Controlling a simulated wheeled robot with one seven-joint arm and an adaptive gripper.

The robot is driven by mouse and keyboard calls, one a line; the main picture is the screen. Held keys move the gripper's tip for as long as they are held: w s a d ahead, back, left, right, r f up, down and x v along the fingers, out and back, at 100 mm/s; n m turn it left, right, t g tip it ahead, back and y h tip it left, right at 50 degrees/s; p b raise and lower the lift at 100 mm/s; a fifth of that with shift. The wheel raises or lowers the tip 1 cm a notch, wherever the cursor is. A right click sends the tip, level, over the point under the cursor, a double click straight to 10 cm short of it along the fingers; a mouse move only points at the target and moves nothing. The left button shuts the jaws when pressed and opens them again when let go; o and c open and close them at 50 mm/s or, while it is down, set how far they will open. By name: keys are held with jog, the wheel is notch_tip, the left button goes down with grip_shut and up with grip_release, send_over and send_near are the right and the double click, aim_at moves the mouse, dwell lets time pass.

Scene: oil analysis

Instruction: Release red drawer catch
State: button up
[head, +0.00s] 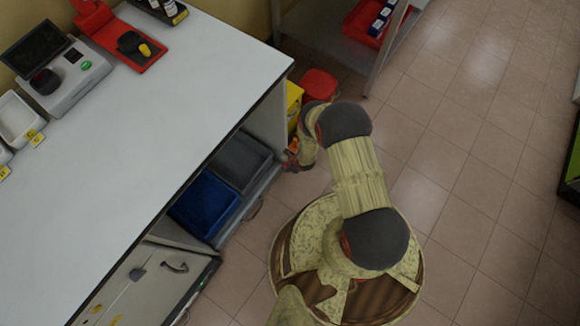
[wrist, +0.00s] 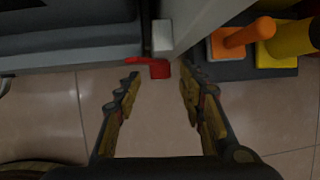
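The red catch (wrist: 157,68) shows in the wrist view at the right end of the grey drawer edge (wrist: 70,58), beside a pale upright post (wrist: 163,36). My gripper (wrist: 158,75) is open, with one finger on each side of the catch in the picture. No contact between the fingers and the catch is visible, and the space between them looks empty. In the head view my gripper (head: 290,164) is low by the right end of the drawer (head: 262,186), which holds a grey bin (head: 240,160) and a blue bin (head: 205,202). I cannot make out the catch there.
The white counter (head: 150,120) overhangs the drawer. Beyond the cabinet's end stand a yellow container (head: 293,100) and a red bin (head: 320,84). Orange (wrist: 240,36) and yellow (wrist: 292,38) items stand right of the post in the wrist view. Tiled floor (head: 450,130) to the right is clear.

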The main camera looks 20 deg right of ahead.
jog(key=shift+w+f, duration=0.1)
jog(key=shift+f, duration=0.25)
jog(key=shift+c, duration=0.3)
grip_shut()
